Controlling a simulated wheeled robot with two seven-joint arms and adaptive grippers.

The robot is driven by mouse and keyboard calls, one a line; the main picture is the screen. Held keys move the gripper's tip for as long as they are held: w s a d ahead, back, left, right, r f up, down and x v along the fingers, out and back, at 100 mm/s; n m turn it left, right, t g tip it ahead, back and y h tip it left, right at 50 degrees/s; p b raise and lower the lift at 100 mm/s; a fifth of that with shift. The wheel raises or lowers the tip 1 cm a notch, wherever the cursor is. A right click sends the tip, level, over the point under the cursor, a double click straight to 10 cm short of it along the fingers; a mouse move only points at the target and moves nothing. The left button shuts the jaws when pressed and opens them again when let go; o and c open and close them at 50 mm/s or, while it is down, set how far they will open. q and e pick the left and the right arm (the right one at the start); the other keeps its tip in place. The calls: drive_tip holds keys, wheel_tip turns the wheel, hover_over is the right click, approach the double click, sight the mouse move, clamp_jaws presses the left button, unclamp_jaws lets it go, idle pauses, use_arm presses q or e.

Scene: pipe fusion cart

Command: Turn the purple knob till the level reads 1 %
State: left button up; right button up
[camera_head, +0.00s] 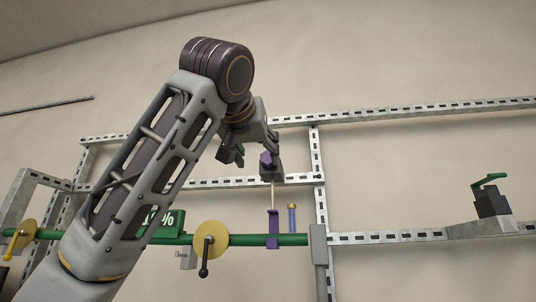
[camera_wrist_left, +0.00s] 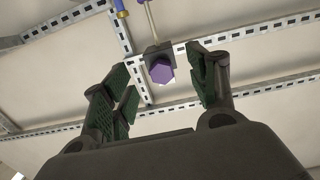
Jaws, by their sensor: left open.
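The purple knob (camera_head: 266,158) is a small hexagonal piece on a dark block at the top of a thin pale rod. In the left wrist view the knob (camera_wrist_left: 161,69) lies between the two fingers, with clear space on both sides. My left gripper (camera_head: 252,148) is open and empty, close by the knob in the head view. Its green-padded fingers (camera_wrist_left: 160,78) are spread wide. The green level display (camera_head: 166,224) is partly covered by my left arm; a percent sign shows, but I cannot read the full number. My right gripper is out of sight.
A green pipe (camera_head: 260,240) runs below, with a yellow disc with a dark handle (camera_head: 210,240) and another yellow disc (camera_head: 23,234) at far left. A blue cylinder (camera_head: 292,217) stands beside the rod. Metal slotted rails (camera_head: 420,112) frame the rig. A green-handled block (camera_head: 491,200) sits at right.

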sight(268, 153)
use_arm(q)
drive_tip(key=s+r, duration=0.4)
drive_tip(key=shift+s+d+r+t, duration=0.15)
drive_tip(key=shift+s+t, duration=0.05)
drive_tip(key=shift+t, duration=0.1)
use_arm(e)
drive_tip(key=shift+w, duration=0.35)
use_arm(q)
drive_tip(key=shift+w, duration=0.1)
drive_tip(key=shift+w+d+p, duration=0.35)
drive_tip(key=shift+w+p, duration=0.5)
drive_tip(key=shift+w, duration=1.4)
drive_tip(key=shift+w+d+p, duration=0.3)
drive_tip(key=shift+w+p, duration=0.5)
drive_tip(key=shift+w, duration=1.45)
drive_tip(key=shift+w+d+p, duration=0.35)
drive_tip(key=shift+w+p, duration=0.5)
drive_tip(key=shift+w, duration=1.4)
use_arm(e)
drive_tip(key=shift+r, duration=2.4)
use_arm(q)
drive_tip(key=shift+c, duration=0.2)
drive_tip(key=c, duration=1)
